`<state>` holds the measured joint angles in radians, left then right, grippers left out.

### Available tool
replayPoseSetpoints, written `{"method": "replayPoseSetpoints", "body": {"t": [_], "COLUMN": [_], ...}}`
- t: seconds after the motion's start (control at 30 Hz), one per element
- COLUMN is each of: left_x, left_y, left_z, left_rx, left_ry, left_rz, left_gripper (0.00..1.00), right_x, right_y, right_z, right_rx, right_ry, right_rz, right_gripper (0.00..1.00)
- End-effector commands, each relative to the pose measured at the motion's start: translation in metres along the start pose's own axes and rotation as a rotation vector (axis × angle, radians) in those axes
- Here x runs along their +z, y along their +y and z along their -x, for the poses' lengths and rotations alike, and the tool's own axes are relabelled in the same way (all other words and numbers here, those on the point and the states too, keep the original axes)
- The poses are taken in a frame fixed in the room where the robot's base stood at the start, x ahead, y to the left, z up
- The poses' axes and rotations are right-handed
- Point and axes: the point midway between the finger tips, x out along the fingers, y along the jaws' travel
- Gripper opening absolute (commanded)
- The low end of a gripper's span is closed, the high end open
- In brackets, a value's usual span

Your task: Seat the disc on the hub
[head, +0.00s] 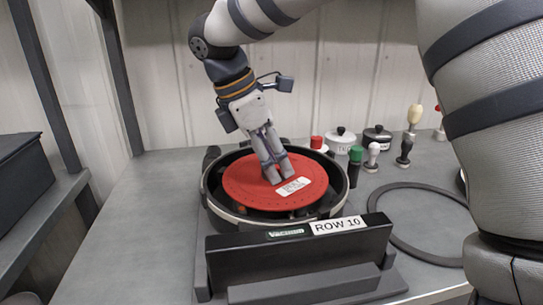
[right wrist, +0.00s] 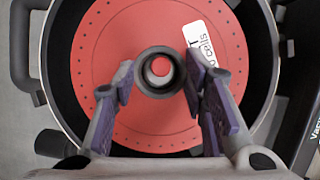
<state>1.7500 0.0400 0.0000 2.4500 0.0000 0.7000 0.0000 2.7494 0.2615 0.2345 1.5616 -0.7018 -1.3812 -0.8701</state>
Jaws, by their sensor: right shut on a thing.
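The red disc (head: 245,185), with a ring of small holes and a white label, lies over the round black housing (head: 345,190). My right gripper (head: 274,178) reaches down to the disc's middle. In the right wrist view its fingers stand on either side of a dark round collar (right wrist: 148,85) at the centre of the disc (right wrist: 110,50), shut on it. A red round spot shows inside the collar. The disc sits inside the housing rim (right wrist: 52,95), with a dark gap around it. The hub is hidden under the disc, so I cannot tell whether they touch. My left gripper is out of view.
A black stand with a "ROW 10" label (head: 338,225) is in front of the housing. A dark flat ring (head: 395,240) lies to the right. The left of the table (head: 145,220) is clear.

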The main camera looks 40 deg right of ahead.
Motion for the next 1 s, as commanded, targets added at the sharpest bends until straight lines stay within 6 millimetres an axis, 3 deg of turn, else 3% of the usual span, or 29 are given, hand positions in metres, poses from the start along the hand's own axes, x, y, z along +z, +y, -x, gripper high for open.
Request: {"method": "replayPoseSetpoints", "body": {"t": [1.0], "left_x": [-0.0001], "left_y": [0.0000], "left_z": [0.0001], "left_rx": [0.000], "left_ry": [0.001], "left_rz": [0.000], "left_gripper": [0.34], "right_x": [-0.0039], "right_y": [0.0003], "right_z": [-0.0087], "right_rx": [0.002], "right_ry": [0.001], "right_rz": [0.000], "right_gripper": [0.04]}}
